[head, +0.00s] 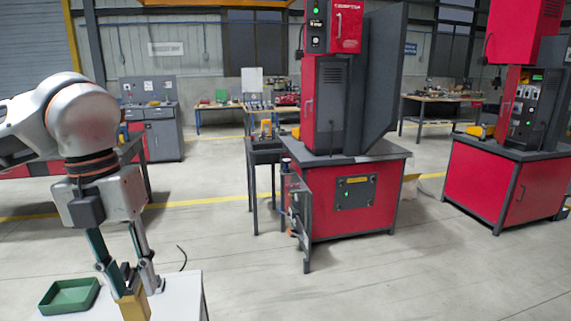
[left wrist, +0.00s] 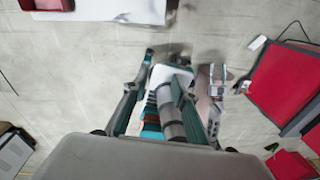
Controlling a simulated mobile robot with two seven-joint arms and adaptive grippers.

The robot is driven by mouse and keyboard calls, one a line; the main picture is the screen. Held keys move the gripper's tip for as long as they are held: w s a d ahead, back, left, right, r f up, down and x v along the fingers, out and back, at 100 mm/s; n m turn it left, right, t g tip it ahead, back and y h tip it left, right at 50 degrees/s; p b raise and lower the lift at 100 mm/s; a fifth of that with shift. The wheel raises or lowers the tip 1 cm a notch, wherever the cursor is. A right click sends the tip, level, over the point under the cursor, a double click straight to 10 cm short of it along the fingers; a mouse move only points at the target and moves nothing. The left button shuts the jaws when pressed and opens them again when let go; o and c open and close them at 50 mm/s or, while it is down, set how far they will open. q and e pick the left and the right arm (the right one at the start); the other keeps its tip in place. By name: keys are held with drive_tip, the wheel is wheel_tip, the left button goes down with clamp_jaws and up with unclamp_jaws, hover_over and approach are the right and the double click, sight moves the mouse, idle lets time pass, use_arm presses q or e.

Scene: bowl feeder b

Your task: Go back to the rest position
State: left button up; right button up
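My left gripper (head: 132,282) hangs pointing down at the left of the head view, above a white tabletop. Its two fingers are spread apart. In the left wrist view the fingers of the left gripper (left wrist: 160,95) also stand apart, and I see no workpiece held between them. A gold-brown block (head: 134,306) shows just below the fingertips in the head view. Whether it touches a finger cannot be told there. My right gripper cannot be made out in either view.
A green tray (head: 62,301) lies on the white table (head: 180,300) left of the gripper. A red machine (head: 352,205) with a dark top stands mid-room, with a second red machine (head: 492,185) to its right. Open concrete floor lies between the table and the machines.

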use_arm(q)
drive_tip(key=s+d+f+m+g+h, duration=0.3)
drive_tip(key=d+h, duration=0.1)
drive_tip(key=d, duration=0.6)
drive_tip(key=s+d+f+m+g+h, duration=0.2)
drive_tip(key=s+d+f+g+h, duration=0.15)
drive_tip(key=d, duration=0.65)
drive_tip(key=w+d+r+n+t+h, duration=0.3)
drive_tip(key=d+r+n+h, duration=0.4)
drive_tip(key=h, duration=0.6)
drive_tip(key=w+a+f+n+t, duration=0.4)
drive_tip(key=w+f+n+t, duration=0.4)
drive_tip(key=n+t, duration=0.6)
drive_tip(key=w+a+f+n+t+y, duration=0.4)
drive_tip(key=a+f+n+t+y, duration=0.35)
drive_tip(key=f+y, duration=0.45)
drive_tip(key=s+a+f+n+g+y, duration=0.2)
drive_tip(key=s+a+f, duration=0.2)
drive_tip(key=f, duration=0.5)
drive_tip(key=s+a+f+n+g+y, duration=0.2)
drive_tip(key=s+a+f, duration=0.2)
drive_tip(key=f, duration=0.6)
drive_tip(key=s+a+f+n+g+y, duration=0.2)
drive_tip(key=s+a+f+n+y, duration=0.1)
drive_tip(key=s+f, duration=0.4)
wheel_tip(320, 180, down, 3)
drive_tip(key=shift+s+a+r+g, duration=0.2)
drive_tip(key=shift+s+a+g, duration=0.1)
drive_tip(key=shift+a, duration=0.45)
